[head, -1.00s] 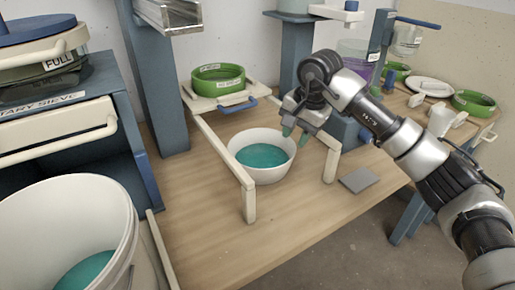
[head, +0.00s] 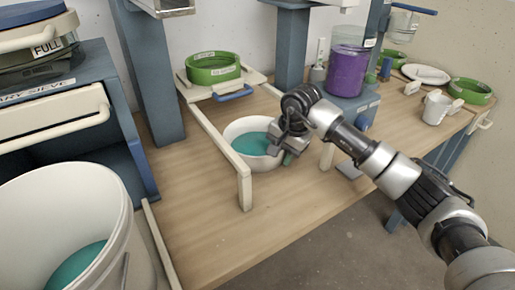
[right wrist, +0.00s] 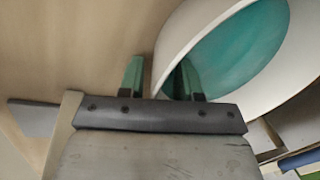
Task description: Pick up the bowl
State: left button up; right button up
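The white bowl (head: 262,164) holds teal glaze and stands upright on the wooden bench, between the rails of a cream frame (head: 243,185). My right gripper (head: 282,154) is at the bowl's right edge and hides part of its rim. In the right wrist view, the gripper's green fingers (right wrist: 160,78) are apart. One finger is outside the bowl (right wrist: 184,32) and the other overlaps its wall and inside, with the rim between them. A gap shows between the outer finger and the wall. My left gripper is not in view.
A green sieve (head: 212,68) sits on the frame behind the bowl. A large white bucket (head: 120,215) with teal glaze stands at front left. A purple container (head: 347,72) and a white jug (head: 436,108) are to the right. The bench front is clear.

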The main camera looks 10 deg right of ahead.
grip_shut()
jog(key=shift+r, duration=0.15)
dwell(1.3)
